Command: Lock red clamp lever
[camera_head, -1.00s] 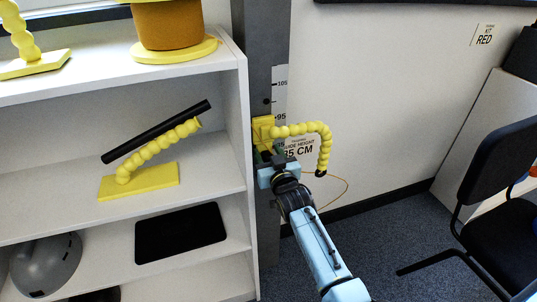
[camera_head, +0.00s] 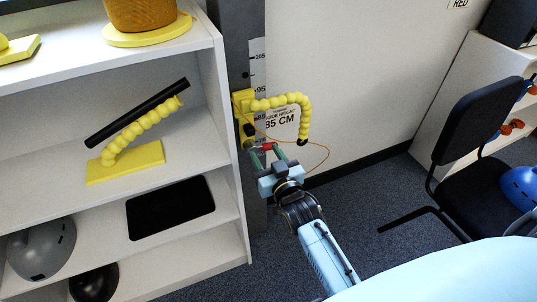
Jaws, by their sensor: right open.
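A yellow clamp (camera_head: 243,104) sits on the grey post (camera_head: 230,45), with a yellow beaded guide arm (camera_head: 283,102) curving out to the right and down. A small red lever (camera_head: 267,147) shows below the clamp. My right gripper (camera_head: 266,156) is open just below the clamp, with its green fingers around or beside the red lever; I cannot tell whether they touch it. Part of the lever is hidden by the fingers. My left gripper is not in view.
A white shelf unit (camera_head: 219,85) stands close on the left, holding a yellow stand (camera_head: 125,163), a black tablet (camera_head: 170,208) and a grey helmet (camera_head: 42,248). A thin orange cord (camera_head: 327,152) loops beside the gripper. A black chair (camera_head: 485,125) stands at the right.

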